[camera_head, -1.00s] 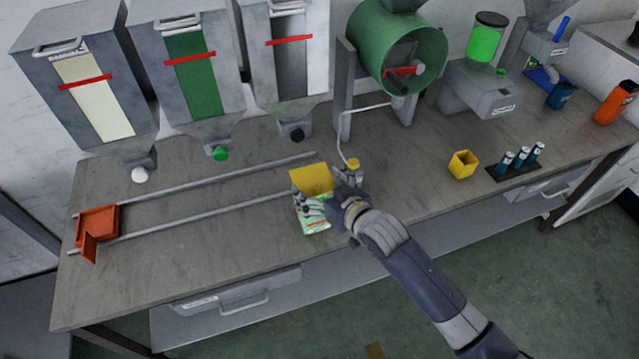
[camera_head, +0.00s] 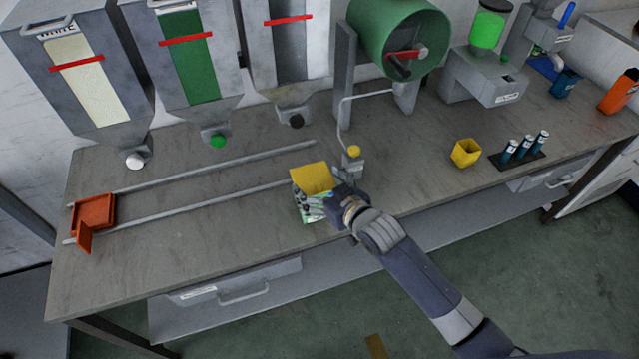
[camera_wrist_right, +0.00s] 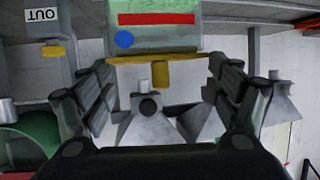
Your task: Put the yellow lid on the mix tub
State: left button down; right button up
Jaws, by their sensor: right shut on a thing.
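The yellow lid (camera_head: 311,177) is over the mix tub (camera_head: 313,209), near the bench's front edge. The tub's front is white and green. In the upside-down wrist view the lid (camera_wrist_right: 160,73) has a short yellow tab, and the tub (camera_wrist_right: 155,38) has a red stripe and a blue dot. My right gripper (camera_head: 330,201) is shut on the lid, with its fingers at the lid's two sides. The lid lines up with the tub rim, but I cannot tell whether it rests on it. My left gripper is not in view.
A grey button post (camera_head: 352,160) with a yellow top stands close behind my right gripper. Two rails (camera_head: 215,198) and an orange tray (camera_head: 93,210) lie left. A yellow cup (camera_head: 466,153) and a rack of blue vials (camera_head: 517,160) stand right. Several hoppers line the back.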

jog(key=o, duration=1)
jog(key=shift+c, duration=0.2)
jog(key=v, duration=1.2)
